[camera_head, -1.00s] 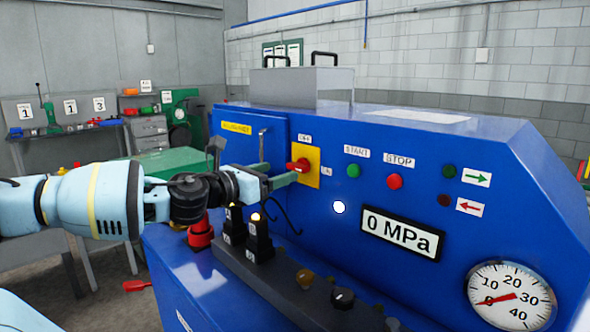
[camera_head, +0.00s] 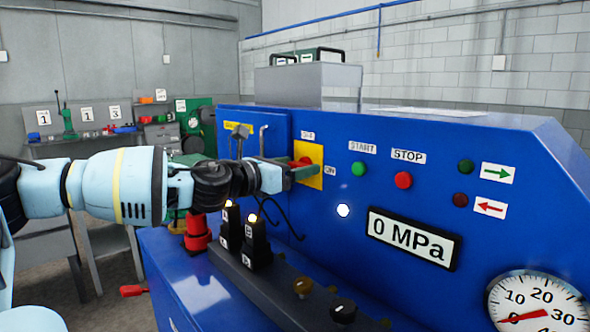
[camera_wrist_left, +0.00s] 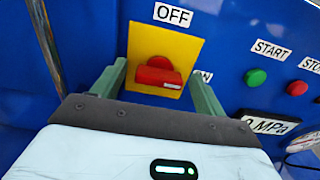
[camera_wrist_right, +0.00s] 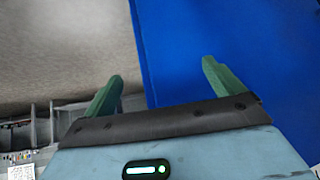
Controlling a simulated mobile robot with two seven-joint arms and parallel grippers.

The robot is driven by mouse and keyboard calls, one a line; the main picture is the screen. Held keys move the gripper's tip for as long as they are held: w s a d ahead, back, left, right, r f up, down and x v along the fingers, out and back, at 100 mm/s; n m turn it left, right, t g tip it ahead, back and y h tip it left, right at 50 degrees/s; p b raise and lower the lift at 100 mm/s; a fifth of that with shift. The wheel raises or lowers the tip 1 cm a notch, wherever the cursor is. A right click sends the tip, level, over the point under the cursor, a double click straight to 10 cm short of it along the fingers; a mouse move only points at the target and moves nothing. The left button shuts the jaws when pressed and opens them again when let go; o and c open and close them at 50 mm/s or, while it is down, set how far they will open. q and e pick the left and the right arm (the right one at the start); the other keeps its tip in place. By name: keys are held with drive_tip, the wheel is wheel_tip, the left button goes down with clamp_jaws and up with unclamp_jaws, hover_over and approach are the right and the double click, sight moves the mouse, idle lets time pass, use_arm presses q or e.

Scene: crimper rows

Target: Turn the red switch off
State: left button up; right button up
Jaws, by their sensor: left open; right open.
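The red switch (camera_wrist_left: 159,75) sits on a yellow plate (camera_wrist_left: 178,48) on the blue machine's front. In the left wrist view its handle lies roughly sideways, with an OFF label (camera_wrist_left: 173,15) above and an ON label (camera_wrist_left: 203,77) at right, partly hidden. In the head view the switch (camera_head: 302,162) is partly behind my left gripper (camera_head: 298,168). My left gripper (camera_wrist_left: 157,85) is open, its two green fingers on either side of the switch handle; I cannot tell whether they touch it. My right gripper (camera_wrist_right: 162,85) is open and empty, over the floor and a blue panel.
A green START button (camera_head: 359,168) and red STOP button (camera_head: 403,180) are right of the switch. A pressure display (camera_head: 412,238) reads 0 MPa. Black switch blocks (camera_head: 256,240) and a red knob (camera_head: 197,233) stand below my left arm. A thin hooked bar (camera_head: 262,140) stands near the gripper.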

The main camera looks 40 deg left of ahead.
use_arm(q)
drive_tip(key=shift+c, duration=0.2)
drive_tip(key=c, duration=0.9)
drive_tip(key=shift+c, duration=0.2)
use_arm(e)
drive_tip(key=shift+d+f, duration=0.1)
